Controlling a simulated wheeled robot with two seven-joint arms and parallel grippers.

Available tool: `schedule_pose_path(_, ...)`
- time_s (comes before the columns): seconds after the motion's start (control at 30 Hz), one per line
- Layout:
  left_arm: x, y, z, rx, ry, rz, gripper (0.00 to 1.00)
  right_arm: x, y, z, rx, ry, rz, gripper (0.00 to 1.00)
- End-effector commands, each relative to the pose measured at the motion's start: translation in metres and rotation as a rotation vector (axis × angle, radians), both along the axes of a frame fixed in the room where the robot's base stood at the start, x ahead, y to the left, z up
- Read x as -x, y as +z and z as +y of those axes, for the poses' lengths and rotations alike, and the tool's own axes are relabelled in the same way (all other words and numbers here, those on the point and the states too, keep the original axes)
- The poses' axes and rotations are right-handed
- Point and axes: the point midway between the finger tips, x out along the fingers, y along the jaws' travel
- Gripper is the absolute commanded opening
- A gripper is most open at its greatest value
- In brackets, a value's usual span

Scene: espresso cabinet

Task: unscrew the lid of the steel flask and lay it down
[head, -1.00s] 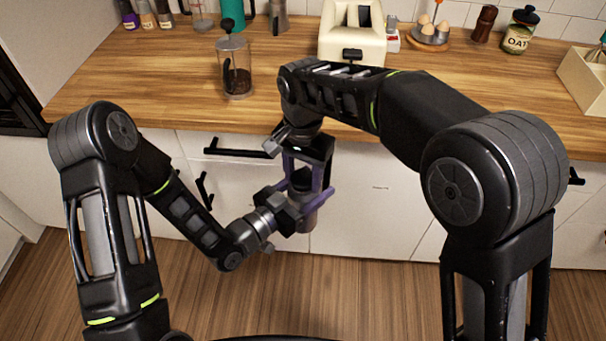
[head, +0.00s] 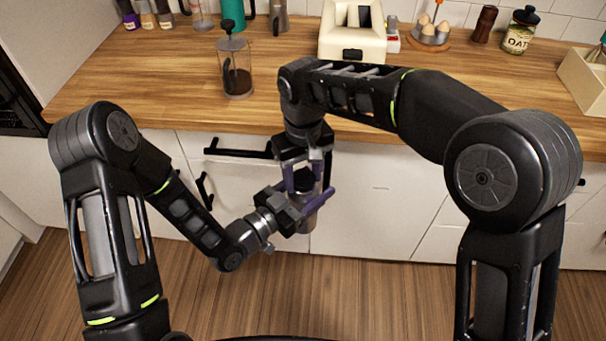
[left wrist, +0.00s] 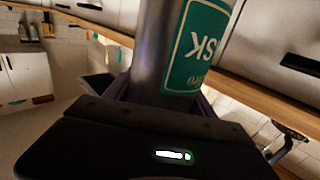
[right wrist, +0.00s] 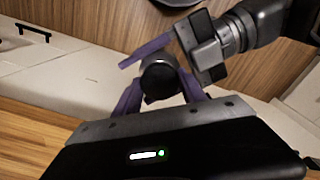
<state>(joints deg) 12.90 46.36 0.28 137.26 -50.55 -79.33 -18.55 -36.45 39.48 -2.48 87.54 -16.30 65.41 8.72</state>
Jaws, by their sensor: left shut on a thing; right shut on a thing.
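The steel flask (head: 308,218) is upright in the air in front of the counter in the head view. Its steel body and green label (left wrist: 200,48) fill the middle of the left wrist view. My left gripper (head: 312,203) comes in from the left and is shut around the flask's body. The dark lid (head: 304,177) is at the top of the flask. My right gripper (head: 305,181) points down from above and is shut on the lid. The lid's round top (right wrist: 159,77) shows between the right fingers in the right wrist view. I cannot tell how loose the lid is.
The wooden counter (head: 180,105) has a clear stretch along its front. A French press (head: 236,75) stands near its left part, a cream toaster (head: 352,40) behind the right arm. An oat jar (head: 519,35) and an open box (head: 585,75) are at the right.

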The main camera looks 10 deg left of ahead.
Motion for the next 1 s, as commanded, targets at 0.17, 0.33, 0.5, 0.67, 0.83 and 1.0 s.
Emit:
schedule_pose_path(0.17, -0.0007, 0.0008, 0.0005, 0.001, 0.002, -0.002, 0.00, 0.0003, 0.0004, 0.0002, -0.001, -0.003, 0.001, 0.00)
schedule_pose_path(0.33, -0.0008, 0.0008, 0.0006, 0.001, 0.002, -0.002, 0.00, 0.0003, 0.0004, 0.0002, -0.001, -0.003, 0.001, 0.00)
schedule_pose_path(0.5, -0.0009, 0.0007, 0.0007, 0.001, 0.003, -0.002, 0.00, 0.0003, 0.0004, 0.0001, -0.001, -0.003, 0.001, 0.00)
schedule_pose_path(0.67, -0.0009, 0.0007, 0.0009, 0.001, 0.003, -0.002, 0.00, 0.0003, 0.0003, 0.0001, 0.000, -0.003, 0.001, 0.00)
schedule_pose_path(0.83, -0.0008, 0.0008, 0.0006, 0.001, 0.002, -0.002, 0.00, 0.0003, 0.0003, 0.0001, 0.000, -0.003, 0.001, 0.58)
schedule_pose_path(1.0, -0.0006, 0.0009, 0.0004, 0.001, 0.002, -0.002, 0.00, 0.0001, 0.0002, 0.0000, -0.001, -0.002, 0.001, 0.70)
